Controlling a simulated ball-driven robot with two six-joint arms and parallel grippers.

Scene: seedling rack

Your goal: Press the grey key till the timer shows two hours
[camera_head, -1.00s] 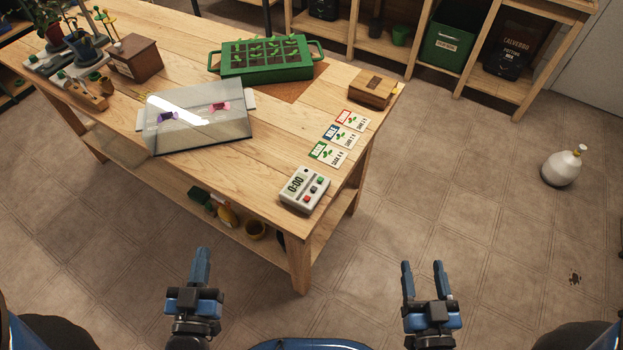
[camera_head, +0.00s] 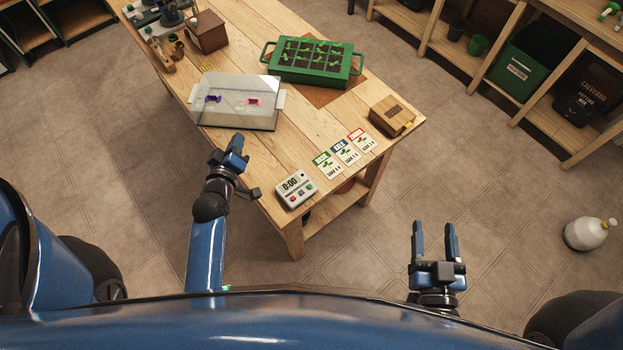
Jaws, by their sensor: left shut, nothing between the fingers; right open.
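The timer (camera_head: 296,189) is a small white box near the front right corner of the wooden table. Its display reads 0:00. Below the display are small keys, among them red and dark ones; the grey key is too small to make out surely. My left gripper (camera_head: 238,143) is shut and empty, by the table's front edge, left of the timer and apart from it. My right gripper (camera_head: 435,226) is open and empty over the floor, right of the table.
Several seed cards (camera_head: 345,152) lie just behind the timer. A clear-lidded case (camera_head: 236,110) stands behind my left gripper. A green seedling tray (camera_head: 312,80) and a wooden box (camera_head: 391,116) stand farther back. A white bottle (camera_head: 588,233) is on the floor at right.

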